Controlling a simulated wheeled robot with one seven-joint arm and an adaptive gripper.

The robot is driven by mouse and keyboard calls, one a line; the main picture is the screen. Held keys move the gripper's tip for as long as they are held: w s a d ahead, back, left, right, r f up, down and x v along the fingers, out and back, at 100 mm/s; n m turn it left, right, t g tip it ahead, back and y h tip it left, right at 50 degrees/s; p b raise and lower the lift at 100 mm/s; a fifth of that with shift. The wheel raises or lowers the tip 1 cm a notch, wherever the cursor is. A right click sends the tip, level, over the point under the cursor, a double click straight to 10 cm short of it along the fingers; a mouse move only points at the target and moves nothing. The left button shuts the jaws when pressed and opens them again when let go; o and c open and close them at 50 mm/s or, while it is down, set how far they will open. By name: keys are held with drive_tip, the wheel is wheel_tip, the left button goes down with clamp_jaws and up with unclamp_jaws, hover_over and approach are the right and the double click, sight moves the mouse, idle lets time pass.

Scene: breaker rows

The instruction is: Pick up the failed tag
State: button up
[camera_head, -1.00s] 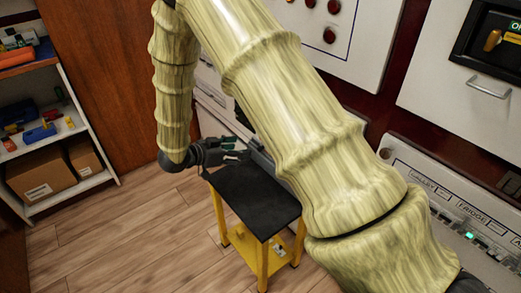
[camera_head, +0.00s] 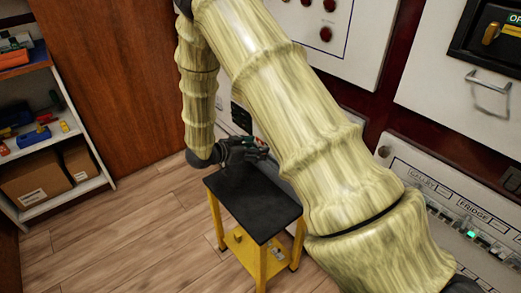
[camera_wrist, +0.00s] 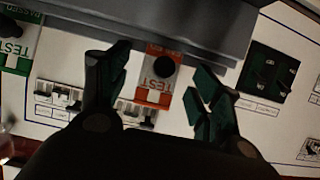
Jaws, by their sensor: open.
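An orange-and-white tag marked TEST (camera_wrist: 157,82) hangs on the panel in the wrist view, with a dark round spot near its top. I take it as the failed tag, though its other word cannot be read. My gripper (camera_wrist: 163,65) is open, with one dark finger on each side of this tag; whether the fingers touch it cannot be told. A green-and-white TEST tag (camera_wrist: 17,50) hangs further left. In the head view my gripper (camera_head: 248,150) is above the far end of the black-topped table, and the tags cannot be made out.
A grey ledge (camera_wrist: 140,22) runs along the top of the wrist view. Breaker switches (camera_wrist: 62,97) and a black socket block (camera_wrist: 265,75) flank the orange tag. The yellow-legged table (camera_head: 255,205) stands below my arm. A shelf (camera_head: 75,190) stands left; the wooden floor between is clear.

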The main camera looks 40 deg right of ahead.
drive_tip(key=shift+d+f, duration=0.15)
drive_tip(key=shift+d, duration=0.2)
drive_tip(key=c, duration=0.9)
drive_tip(key=shift+r, duration=0.6)
wheel_tip(320, 180, up, 2)
drive_tip(key=shift+r+p, duration=0.15)
drive_tip(key=shift+p, duration=0.45)
drive_tip(key=s+a, duration=0.3)
drive_tip(key=s, duration=0.1)
drive_tip(key=s+a+r+p, duration=0.1)
drive_tip(key=s+a, duration=0.2)
drive_tip(key=s, duration=0.1)
drive_tip(key=s+a, duration=0.4)
drive_tip(key=shift+s+a+r+p, duration=0.1)
drive_tip(key=shift+s+r+p, duration=0.1)
drive_tip(key=shift+r+p, duration=0.15)
